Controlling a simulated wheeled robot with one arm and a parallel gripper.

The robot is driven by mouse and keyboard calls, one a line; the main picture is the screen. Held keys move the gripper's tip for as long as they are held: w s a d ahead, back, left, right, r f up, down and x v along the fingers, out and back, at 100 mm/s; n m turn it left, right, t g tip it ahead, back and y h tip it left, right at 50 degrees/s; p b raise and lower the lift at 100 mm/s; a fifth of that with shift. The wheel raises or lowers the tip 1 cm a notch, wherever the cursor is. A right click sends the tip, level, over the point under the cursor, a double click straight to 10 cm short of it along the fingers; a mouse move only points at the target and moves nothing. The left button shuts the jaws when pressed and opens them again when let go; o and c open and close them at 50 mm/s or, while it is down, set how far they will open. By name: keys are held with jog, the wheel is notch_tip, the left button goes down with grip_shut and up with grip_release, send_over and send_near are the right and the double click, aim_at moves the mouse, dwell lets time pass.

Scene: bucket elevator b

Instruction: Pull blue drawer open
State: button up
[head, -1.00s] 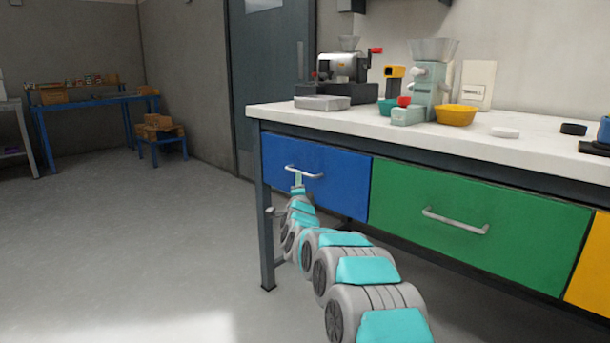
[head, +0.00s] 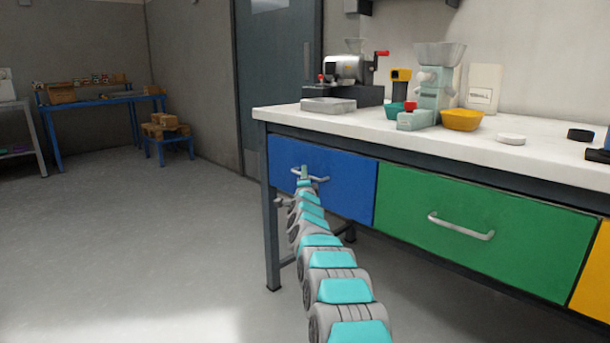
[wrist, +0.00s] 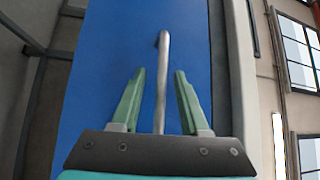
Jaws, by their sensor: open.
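The blue drawer (head: 345,184) sits flush at the left end of the workbench, beside the green drawer. Its silver bar handle (head: 322,178) shows in the head view, partly hidden by my gripper (head: 304,176). In the wrist view the blue drawer front (wrist: 110,75) fills the middle. The handle (wrist: 163,75) runs between the two green fingers of my gripper (wrist: 156,85), apart from both. The gap is wider on the left finger's side near the base. My gripper is open around the handle and holds nothing.
The green drawer (head: 480,228) with its own handle is to the right, then a yellow drawer (head: 592,270). The white worktop (head: 375,122) above carries a grinder (head: 432,80) and bowls. A bench leg (head: 270,230) stands at left. Open floor (head: 130,240) lies left.

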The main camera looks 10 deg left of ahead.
jog(key=shift+w+r, duration=0.1)
jog(key=shift+w, duration=0.2)
grip_shut()
dwell(0.4)
dwell(1.1)
